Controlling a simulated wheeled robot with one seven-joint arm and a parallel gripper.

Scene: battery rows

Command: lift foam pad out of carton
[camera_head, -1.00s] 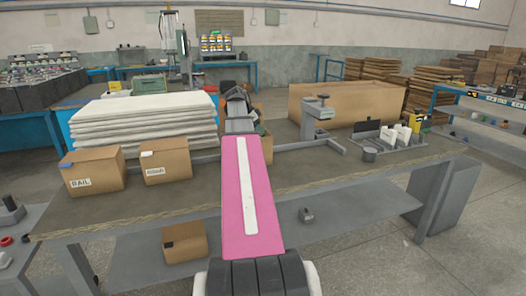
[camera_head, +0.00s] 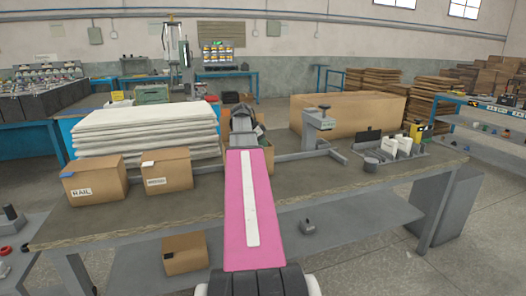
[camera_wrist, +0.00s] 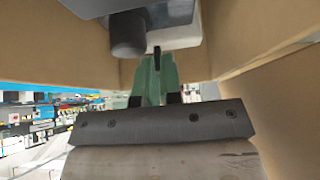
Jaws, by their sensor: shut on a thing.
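Brown cardboard walls of the carton (camera_wrist: 285,110) stand close above and at the right of the fingers. In the head view, the carton (camera_head: 268,157) shows only in part behind my pink arm, on the bench. My dark wrist (camera_head: 243,122) is over it and hides the fingers and pad.
A pale block with a dark cylinder (camera_wrist: 128,38) is close to the fingertips. Two small boxes (camera_head: 95,177) (camera_head: 166,171) and a stack of white sheets (camera_head: 145,135) stand left. A grey clamp stand (camera_head: 318,125) and long carton (camera_head: 365,115) stand right.

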